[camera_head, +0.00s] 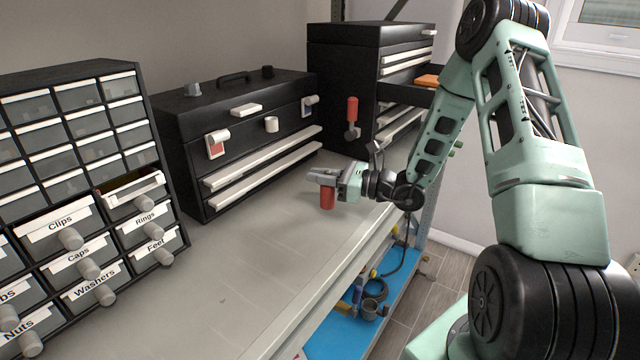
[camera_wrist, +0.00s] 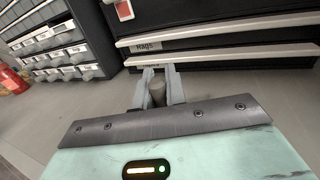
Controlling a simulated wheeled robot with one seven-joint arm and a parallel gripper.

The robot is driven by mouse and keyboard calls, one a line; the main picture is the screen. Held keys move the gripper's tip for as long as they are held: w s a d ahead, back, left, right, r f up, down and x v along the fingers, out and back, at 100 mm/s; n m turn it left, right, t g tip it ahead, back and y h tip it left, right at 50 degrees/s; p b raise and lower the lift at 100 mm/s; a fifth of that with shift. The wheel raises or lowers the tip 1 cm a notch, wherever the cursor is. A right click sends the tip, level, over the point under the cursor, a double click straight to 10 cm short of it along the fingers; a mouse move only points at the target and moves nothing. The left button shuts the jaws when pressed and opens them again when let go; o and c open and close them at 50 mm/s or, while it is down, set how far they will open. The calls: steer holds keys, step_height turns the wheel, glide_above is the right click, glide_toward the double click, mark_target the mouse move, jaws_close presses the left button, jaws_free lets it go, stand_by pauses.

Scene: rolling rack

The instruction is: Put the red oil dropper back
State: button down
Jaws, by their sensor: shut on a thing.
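The red oil dropper (camera_head: 328,196) is a small red cylinder held upright in my gripper (camera_head: 322,176), at the bench's middle in front of the black toolboxes. Its red body hangs below the fingers; I cannot tell whether its bottom touches the bench. In the wrist view, my gripper (camera_wrist: 156,88) is shut around a grey-brown cylindrical top (camera_wrist: 157,93), with a finger on each side. The dropper's lower part is hidden there. My fingers point toward the toolbox drawer labelled "Rags" (camera_wrist: 150,45).
The bench (camera_head: 235,255) is largely clear. A labelled small-parts cabinet (camera_head: 75,60) stands left, with one drawer (camera_head: 137,192) pulled out. The right toolbox (camera_head: 345,60) has an open drawer with an orange thing (camera_head: 428,80). A red object (camera_wrist: 12,80) shows at the wrist view's left edge.

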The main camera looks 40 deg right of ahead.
steer(key=shift+f, duration=1.2)
steer(key=shift+f, duration=0.2)
steer(key=c, duration=1.4)
jaws_free()
steer(key=shift+c, duration=0.2)
steer(key=shift+r, duration=0.1)
